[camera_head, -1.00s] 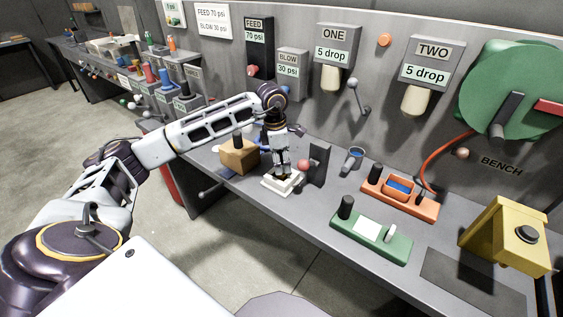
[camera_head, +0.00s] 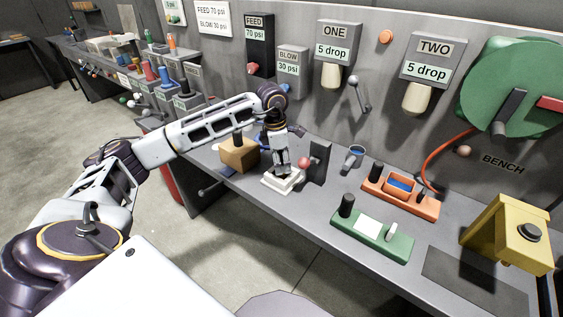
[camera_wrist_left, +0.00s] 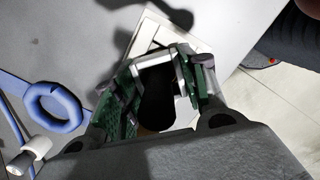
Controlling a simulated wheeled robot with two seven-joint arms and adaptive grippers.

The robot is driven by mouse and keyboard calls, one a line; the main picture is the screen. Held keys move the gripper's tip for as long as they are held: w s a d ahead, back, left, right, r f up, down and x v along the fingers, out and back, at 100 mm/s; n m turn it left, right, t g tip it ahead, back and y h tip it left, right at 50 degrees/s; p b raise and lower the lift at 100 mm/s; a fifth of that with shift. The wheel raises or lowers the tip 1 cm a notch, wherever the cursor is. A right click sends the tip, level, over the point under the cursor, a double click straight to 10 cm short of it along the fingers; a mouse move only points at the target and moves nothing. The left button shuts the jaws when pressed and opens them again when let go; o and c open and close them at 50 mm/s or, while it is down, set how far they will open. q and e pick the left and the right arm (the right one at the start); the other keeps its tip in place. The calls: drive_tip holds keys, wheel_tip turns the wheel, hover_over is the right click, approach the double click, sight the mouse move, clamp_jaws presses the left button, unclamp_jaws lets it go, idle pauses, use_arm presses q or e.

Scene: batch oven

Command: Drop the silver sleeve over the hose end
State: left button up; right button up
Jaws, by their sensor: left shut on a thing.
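My left gripper (camera_head: 282,168) is low over a small white block (camera_head: 284,184) on the bench. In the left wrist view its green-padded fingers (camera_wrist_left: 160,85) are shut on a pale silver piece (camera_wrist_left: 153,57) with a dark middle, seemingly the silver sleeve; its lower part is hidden. A red hose (camera_head: 430,158) hangs from the green reel (camera_head: 505,85) and runs down to an orange holder (camera_head: 412,206), where its end is hard to make out. My right gripper does not show.
A brown box (camera_head: 238,155) stands left of the gripper, and a dark upright post (camera_head: 319,160) with a red knob stands close on its right. A green block (camera_head: 375,236) and a yellow box (camera_head: 508,236) stand farther right. In the wrist view a blue ring (camera_wrist_left: 53,107) lies nearby.

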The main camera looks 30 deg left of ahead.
use_arm(q)
drive_tip(key=shift+f, duration=0.15)
drive_tip(key=o, duration=1.1)
drive_tip(key=shift+s+a+r, duration=0.1)
drive_tip(key=shift+a+r, duration=0.05)
drive_tip(key=shift+r, duration=1.15)
drive_tip(key=shift+s+a+r, duration=0.15)
drive_tip(key=shift+r, duration=1.2)
drive_tip(key=shift+s+a+r, duration=0.1)
drive_tip(key=shift+a+r, duration=0.05)
drive_tip(key=shift+r, duration=1.15)
